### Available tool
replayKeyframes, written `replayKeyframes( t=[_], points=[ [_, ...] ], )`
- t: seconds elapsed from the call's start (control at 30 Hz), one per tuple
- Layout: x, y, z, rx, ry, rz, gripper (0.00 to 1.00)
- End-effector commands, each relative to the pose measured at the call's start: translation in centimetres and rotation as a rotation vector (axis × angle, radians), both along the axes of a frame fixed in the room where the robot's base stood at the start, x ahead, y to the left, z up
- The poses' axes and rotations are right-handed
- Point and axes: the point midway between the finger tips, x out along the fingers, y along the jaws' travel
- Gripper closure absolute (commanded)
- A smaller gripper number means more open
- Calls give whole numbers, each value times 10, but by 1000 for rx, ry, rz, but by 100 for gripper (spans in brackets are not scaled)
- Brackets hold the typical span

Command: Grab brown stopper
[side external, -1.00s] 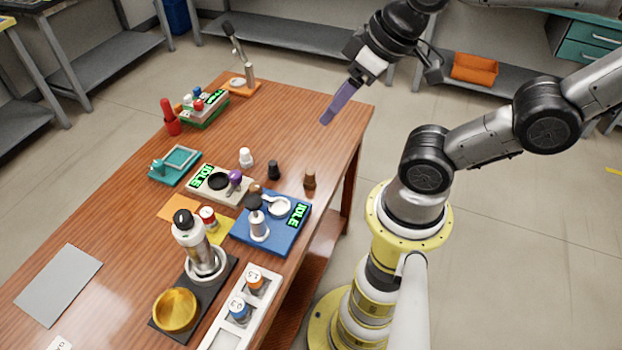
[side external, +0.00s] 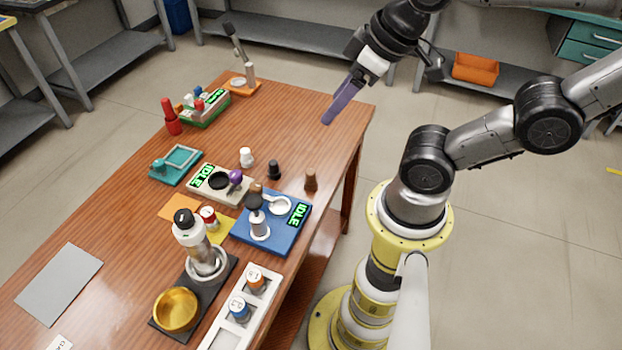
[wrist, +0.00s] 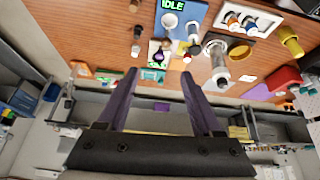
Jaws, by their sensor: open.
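The brown stopper (side external: 310,180) stands upright near the table's right edge in the side view, to the right of a black stopper (side external: 274,170) and a white stopper (side external: 246,157). In the wrist view, a small brown thing that looks like it shows at the top edge (wrist: 134,5). My gripper (side external: 328,118), with purple fingers, is in the air above the table's far right corner, well apart from the stopper. The wrist view shows its two fingers (wrist: 158,72) spread with nothing between them.
A blue device (side external: 272,240) marked IDLE stands near the brown stopper, and a pale IDLE device (side external: 220,190) lies further left. A white rack (side external: 218,338), a gold bowl (side external: 176,312) and a red bottle (side external: 171,120) are also on the table. The far right tabletop is clear.

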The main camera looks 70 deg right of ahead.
Motion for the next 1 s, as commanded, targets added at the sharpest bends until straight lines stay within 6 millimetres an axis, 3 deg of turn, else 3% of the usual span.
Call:
replayKeyframes(
  t=[0.3,0.57,0.67,0.8,0.9,1.0],
  points=[
    [27,-7,7,-345,-38,544,33],
    [64,-24,-20,-643,75,1080,33],
    [78,-33,-40,-723,140,1300,33],
    [93,-48,-80,-777,242,1613,33],
    [95,-60,-119,-741,316,1799,33],
    [89,-68,-148,-660,371,1841,33]
  ],
)
